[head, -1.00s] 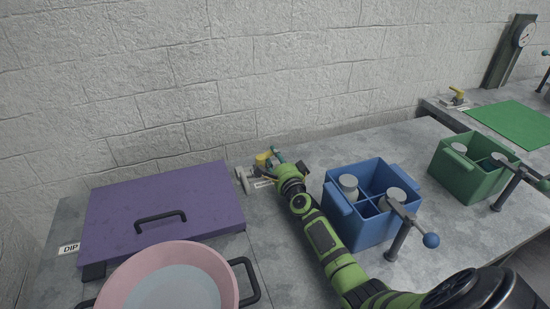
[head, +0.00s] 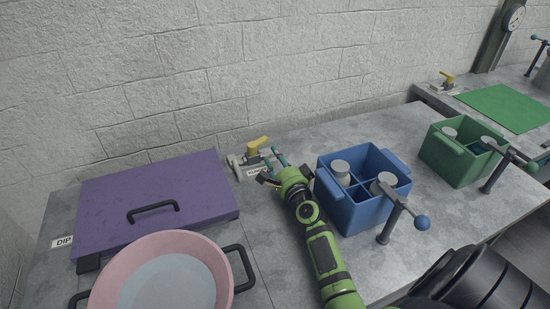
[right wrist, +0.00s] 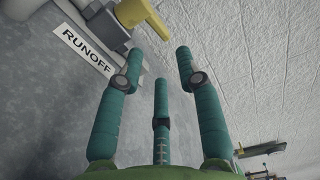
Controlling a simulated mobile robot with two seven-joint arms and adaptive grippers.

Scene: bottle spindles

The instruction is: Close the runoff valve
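The runoff valve is a grey fitting (head: 238,168) with a yellow lever handle (head: 257,145), on the counter by the wall, right of the purple lid. In the right wrist view the yellow handle (right wrist: 145,17) is at the top, beside a "RUNOFF" label (right wrist: 84,46). My right gripper (head: 270,166) is just right of and in front of the valve. Its teal fingers (right wrist: 158,60) are spread and empty, with the handle beyond their tips. I see no contact with the handle. My left gripper is not in view.
A blue divided crate (head: 350,207) with bottles stands close to the right of my right arm. A purple lid (head: 150,195) and pink basin (head: 150,245) are at left. A green crate (head: 455,165) and another yellow-handled valve (head: 447,79) are farther right.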

